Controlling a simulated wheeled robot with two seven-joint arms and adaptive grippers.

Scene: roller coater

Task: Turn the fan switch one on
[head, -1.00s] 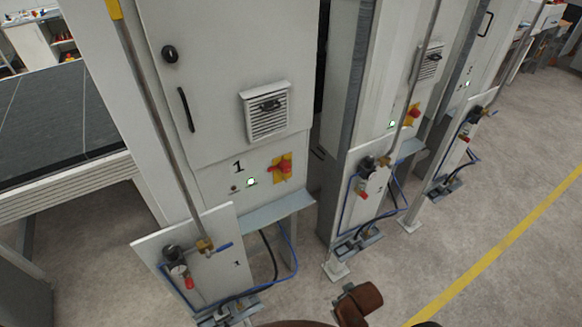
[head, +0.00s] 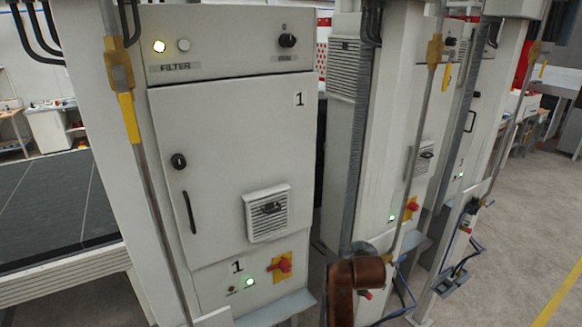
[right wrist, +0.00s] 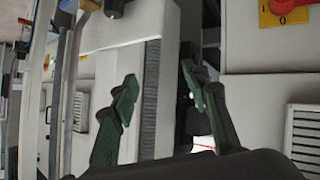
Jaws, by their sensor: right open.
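Cabinet 1 (head: 235,130) stands upright in the head view, marked "1" twice. A red rotary switch (head: 283,264) on a yellow plate sits low on its front, beside a lit green lamp (head: 249,282). A black knob (head: 287,41) sits at the upper right of the FILTER panel (head: 225,45); the small label below it is unreadable. My right gripper (right wrist: 160,82) is open and empty in the right wrist view, its two green fingers apart. A red switch on a yellow plate (right wrist: 272,17) shows at that view's top right, away from the fingers. My left gripper is out of view.
Similar cabinets stand to the right (head: 400,150), with vertical pipes (head: 425,130) in front. A pipe with a yellow-brown valve (head: 119,65) runs along cabinet 1's left side. A dark-topped table (head: 50,210) is at left. Open floor (head: 520,240) lies at right.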

